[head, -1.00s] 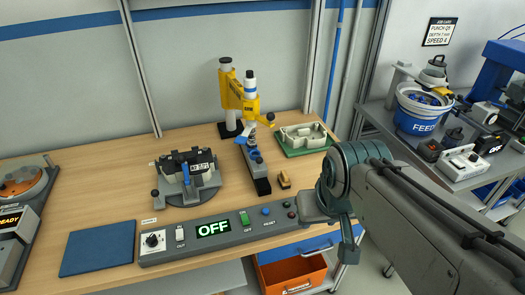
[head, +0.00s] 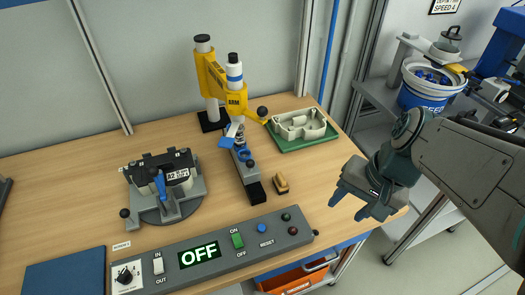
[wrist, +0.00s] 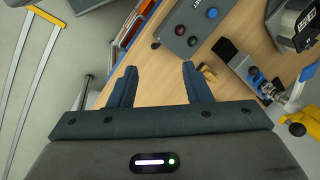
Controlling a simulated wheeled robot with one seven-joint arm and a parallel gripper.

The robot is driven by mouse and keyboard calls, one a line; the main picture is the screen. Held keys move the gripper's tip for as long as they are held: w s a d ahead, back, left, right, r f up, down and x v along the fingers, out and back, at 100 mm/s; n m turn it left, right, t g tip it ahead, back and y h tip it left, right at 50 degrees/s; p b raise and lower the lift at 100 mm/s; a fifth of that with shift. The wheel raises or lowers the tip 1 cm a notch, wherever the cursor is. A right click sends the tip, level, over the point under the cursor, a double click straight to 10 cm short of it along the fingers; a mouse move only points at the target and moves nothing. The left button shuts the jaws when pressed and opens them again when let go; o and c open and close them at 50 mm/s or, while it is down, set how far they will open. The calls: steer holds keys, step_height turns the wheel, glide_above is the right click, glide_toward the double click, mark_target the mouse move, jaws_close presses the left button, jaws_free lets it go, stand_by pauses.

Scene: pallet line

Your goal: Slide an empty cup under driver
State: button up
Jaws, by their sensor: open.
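The yellow driver stand (head: 213,76) is at the back of the bench, with a white and blue upright spindle. Below it a narrow slide rail (head: 250,178) with a black front end runs toward the front; a blue piece (head: 228,143) sits by the spindle. The rail also shows in the wrist view (wrist: 240,62). I cannot make out a cup for sure. My gripper (head: 348,208) is open and empty, over the bench's right front edge, right of the rail and apart from it. Its two fingers show in the wrist view (wrist: 159,68) with nothing between them.
A control panel (head: 150,280) reading OFF lies along the front. A small brown block (head: 280,184) lies right of the rail. A clamp fixture (head: 165,187) stands left, a green tray (head: 327,138) with a pale casting behind right. An orange bin (head: 292,282) is below the bench.

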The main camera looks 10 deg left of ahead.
steer(key=w+a+f+m+g+y+b, duration=0.3)
steer(key=w+a+f+m+y+b, duration=0.15)
steer(key=a+f, duration=0.25)
steer(key=m+t+y+b, duration=0.3)
steer(key=m+y+b, duration=0.4)
steer(key=m+y, duration=0.3)
glide_toward(251, 164)
steer(key=shift+n+y, duration=0.25)
steer(key=shift+n, duration=0.3)
steer(key=a, duration=0.3)
steer(key=w+a+f, duration=0.1)
steer(key=a, duration=0.6)
steer(key=shift+w+a+f+p, duration=0.15)
steer(key=shift+w+a+p, duration=0.05)
steer(key=shift+p, duration=0.15)
